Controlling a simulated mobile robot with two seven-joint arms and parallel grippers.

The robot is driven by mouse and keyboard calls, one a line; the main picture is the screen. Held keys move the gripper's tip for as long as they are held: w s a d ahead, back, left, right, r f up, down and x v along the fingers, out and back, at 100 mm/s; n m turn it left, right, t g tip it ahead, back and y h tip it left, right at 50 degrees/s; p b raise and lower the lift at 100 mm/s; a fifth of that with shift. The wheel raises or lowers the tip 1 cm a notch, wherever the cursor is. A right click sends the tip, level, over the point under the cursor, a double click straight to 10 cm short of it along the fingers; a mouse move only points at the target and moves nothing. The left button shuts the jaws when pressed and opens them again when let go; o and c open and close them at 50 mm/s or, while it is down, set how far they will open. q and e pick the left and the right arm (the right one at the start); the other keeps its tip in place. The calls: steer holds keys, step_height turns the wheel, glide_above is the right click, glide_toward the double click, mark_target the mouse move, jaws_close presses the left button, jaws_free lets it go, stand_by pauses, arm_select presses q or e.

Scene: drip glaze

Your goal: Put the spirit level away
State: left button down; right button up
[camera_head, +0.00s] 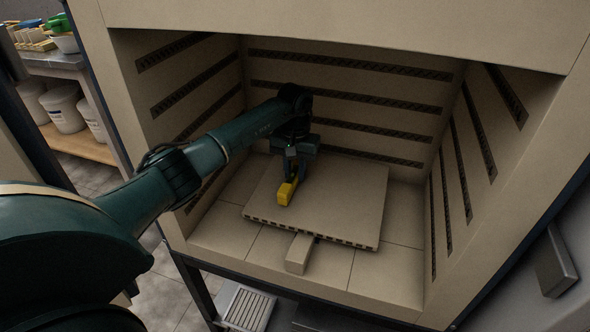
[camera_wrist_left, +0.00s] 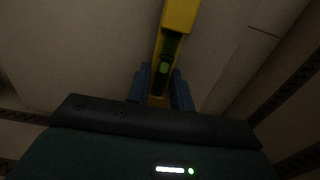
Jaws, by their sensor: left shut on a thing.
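The yellow spirit level (camera_head: 287,191) is inside the kiln, over the beige kiln shelf (camera_head: 345,207). My left gripper (camera_head: 292,176) is shut on it from above, near one end. In the left wrist view the spirit level (camera_wrist_left: 178,22) sits between the blue fingers of my left gripper (camera_wrist_left: 160,88), with a green vial showing. I cannot tell whether the level touches the shelf or hangs just above it. My right gripper is not in view.
The kiln chamber has slotted side and back walls (camera_head: 350,101) close around my left arm. A beige block (camera_head: 300,253) props the shelf's front edge. White buckets (camera_head: 64,107) and a cluttered bench (camera_head: 52,61) stand outside at the left.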

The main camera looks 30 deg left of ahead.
arm_select(q)
steer(key=shift+f, duration=0.15)
stand_by(0.4)
steer(key=shift+f, duration=0.15)
steer(key=c, duration=1.1)
jaws_free()
steer(key=shift+c, duration=0.2)
